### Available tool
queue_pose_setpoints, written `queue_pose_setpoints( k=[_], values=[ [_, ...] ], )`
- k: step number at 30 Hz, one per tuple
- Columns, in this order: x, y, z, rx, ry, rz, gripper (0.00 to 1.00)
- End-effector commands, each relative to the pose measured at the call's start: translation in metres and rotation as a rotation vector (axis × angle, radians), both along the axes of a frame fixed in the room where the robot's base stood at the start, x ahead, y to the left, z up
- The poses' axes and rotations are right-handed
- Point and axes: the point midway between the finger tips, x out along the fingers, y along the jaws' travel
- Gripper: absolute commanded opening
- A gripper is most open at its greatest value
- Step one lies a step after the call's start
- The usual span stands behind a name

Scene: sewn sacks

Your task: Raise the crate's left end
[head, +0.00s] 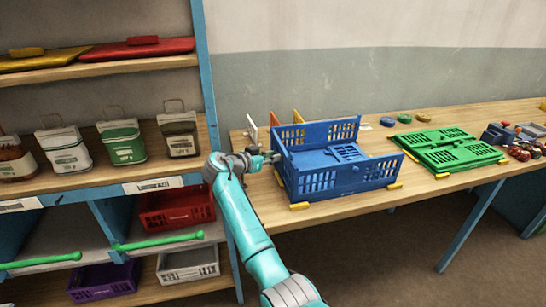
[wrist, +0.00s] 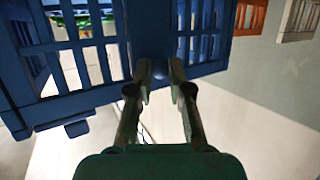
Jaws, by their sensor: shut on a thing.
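The blue crate (head: 350,180) stands on the wooden table, with its slotted front and back walls upright. A flat blue panel lies low inside it. My gripper (head: 272,158) is at the crate's left end. In the wrist view my gripper (wrist: 160,78) is shut on the edge of the blue left end (wrist: 90,62), between its two fingertips. The left end appears raised, but its exact angle is not clear. The gripper partly hides it in the head view.
A folded green crate (head: 447,150) lies to the right. Yellow blocks (head: 299,206) sit around the blue crate. Coloured upright plates (head: 274,119) stand behind it. A shelf (head: 100,180) with bags and bins is close on the left.

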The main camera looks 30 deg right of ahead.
Motion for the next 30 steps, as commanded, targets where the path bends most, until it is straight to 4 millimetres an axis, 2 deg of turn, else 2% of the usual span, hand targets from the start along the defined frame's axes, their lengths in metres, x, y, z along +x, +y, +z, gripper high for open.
queue_pose_setpoints(
  k=[1,11,12,13,23,26,30],
  values=[
    [0.0,0.003,-0.008,0.009,0.01,0.006,0.0],
    [0.0,0.004,-0.011,0.01,0.015,0.007,0.0],
    [0.0,0.004,-0.011,0.009,0.014,0.007,0.26],
    [0.0,0.004,-0.011,0.009,0.014,0.007,0.3],
    [0.0,0.004,-0.005,0.005,0.008,0.004,0.3],
    [-0.002,0.011,-0.003,0.004,0.007,0.005,0.3],
    [-0.007,0.032,0.004,0.005,0.006,0.006,0.3]
  ],
)
